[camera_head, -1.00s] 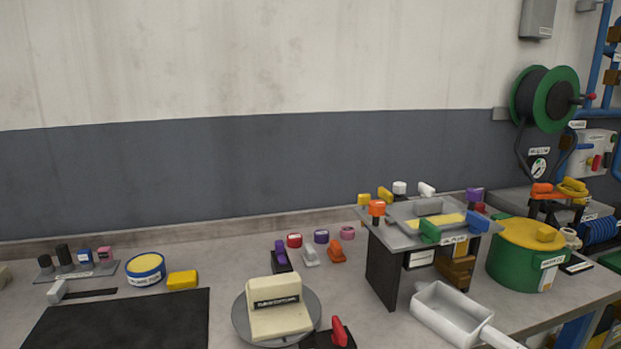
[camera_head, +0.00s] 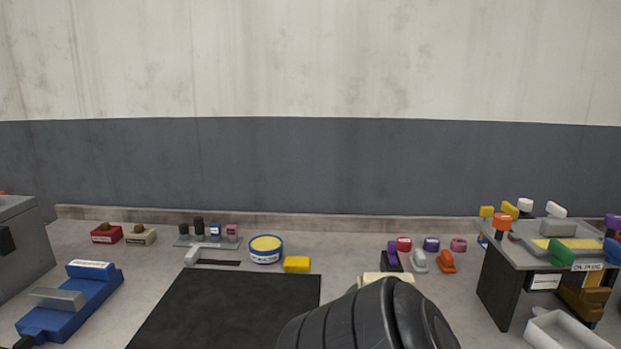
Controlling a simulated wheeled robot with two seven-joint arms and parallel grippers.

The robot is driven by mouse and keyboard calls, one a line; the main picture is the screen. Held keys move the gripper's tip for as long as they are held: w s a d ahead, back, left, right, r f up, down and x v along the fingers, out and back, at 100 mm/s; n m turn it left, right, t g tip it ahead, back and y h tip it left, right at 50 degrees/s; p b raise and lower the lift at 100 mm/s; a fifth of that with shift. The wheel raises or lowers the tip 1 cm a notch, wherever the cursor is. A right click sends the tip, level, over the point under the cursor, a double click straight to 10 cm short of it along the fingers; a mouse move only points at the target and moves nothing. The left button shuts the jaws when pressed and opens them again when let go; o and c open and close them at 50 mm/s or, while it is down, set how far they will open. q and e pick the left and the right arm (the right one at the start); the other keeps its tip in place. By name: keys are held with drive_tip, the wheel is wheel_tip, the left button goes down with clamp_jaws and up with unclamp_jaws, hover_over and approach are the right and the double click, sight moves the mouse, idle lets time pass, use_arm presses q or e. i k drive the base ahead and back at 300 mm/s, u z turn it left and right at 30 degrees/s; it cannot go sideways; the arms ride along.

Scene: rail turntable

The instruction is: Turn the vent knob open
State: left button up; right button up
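I cannot tell which part is the vent knob, as no label for it is readable. Candidates stand on the bench: a red round knob (camera_head: 403,244), a purple one (camera_head: 431,244), a pink one (camera_head: 458,244) and an orange lever-like piece (camera_head: 446,262). An orange knob (camera_head: 502,222) and a green handle (camera_head: 560,252) are on the grey stand (camera_head: 497,285) at right. A dark ribbed part, seemingly my own arm, rises at the bottom centre and largely hides a cream block behind it. Neither gripper's fingers are visible.
A black mat (camera_head: 230,305) lies at centre left, with a yellow block (camera_head: 297,264) and a blue-rimmed round tin (camera_head: 266,250) behind it. A blue device (camera_head: 75,306) and a grey box (camera_head: 22,250) stand at left. A white scoop (camera_head: 560,330) lies at lower right.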

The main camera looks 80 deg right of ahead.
sight(525, 206)
drive_tip(key=u, duration=0.3)
drive_tip(key=k, duration=2.7)
drive_tip(key=z, duration=0.25)
